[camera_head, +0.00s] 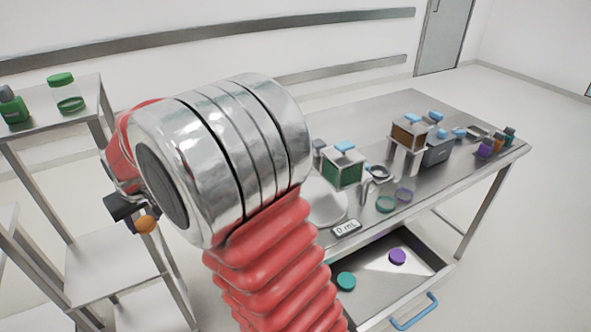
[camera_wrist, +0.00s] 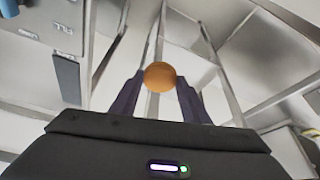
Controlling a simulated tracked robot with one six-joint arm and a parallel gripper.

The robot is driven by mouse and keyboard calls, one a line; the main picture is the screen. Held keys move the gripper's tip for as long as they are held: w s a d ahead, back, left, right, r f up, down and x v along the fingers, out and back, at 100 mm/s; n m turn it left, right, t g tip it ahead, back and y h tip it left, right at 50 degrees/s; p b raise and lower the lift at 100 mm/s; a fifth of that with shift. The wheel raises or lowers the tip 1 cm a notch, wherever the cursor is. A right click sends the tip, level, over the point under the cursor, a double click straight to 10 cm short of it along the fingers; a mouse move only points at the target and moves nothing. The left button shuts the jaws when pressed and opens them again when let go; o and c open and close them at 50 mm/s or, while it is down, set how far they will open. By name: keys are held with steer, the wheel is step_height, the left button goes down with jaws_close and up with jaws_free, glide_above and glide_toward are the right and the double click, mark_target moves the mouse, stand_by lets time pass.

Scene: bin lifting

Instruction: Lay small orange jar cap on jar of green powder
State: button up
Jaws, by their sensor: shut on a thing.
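The small orange jar cap (camera_wrist: 160,76) is between the two dark fingers of my gripper (camera_wrist: 157,88) in the wrist view. My gripper is shut on it. In the head view my gripper (camera_head: 132,214) shows at the lower left of my arm, with the orange cap (camera_head: 146,224) at its tip, in the air beside the shelf rack. A clear jar with green contents and a green lid (camera_head: 67,96) stands on the rack's top shelf. I cannot tell whether this is the jar of green powder. My arm hides part of the table.
A green bottle with a grey cap (camera_head: 12,106) stands beside the jar on the rack (camera_head: 88,88). The steel table (camera_head: 400,112) at right holds boxes, rings and small bottles. Its open drawer (camera_head: 372,296) holds a teal cap (camera_head: 346,281) and a purple cap (camera_head: 397,256).

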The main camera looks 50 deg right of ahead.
steer(key=s+d+r+n, duration=0.1)
steer(key=s+d, duration=0.5)
steer(key=d, duration=0.6)
steer(key=s+d+r+n+y, duration=0.1)
steer(key=s+d+r, duration=0.1)
steer(key=s+d, duration=0.5)
steer(key=s+d+r+n, duration=0.2)
steer(key=s+d, duration=0.4)
steer(key=d, duration=1.2)
steer(key=shift+s+r+y, duration=0.2)
steer(key=shift+y, duration=0.1)
steer(key=shift+f, duration=1.4)
steer(key=shift+f, duration=0.6)
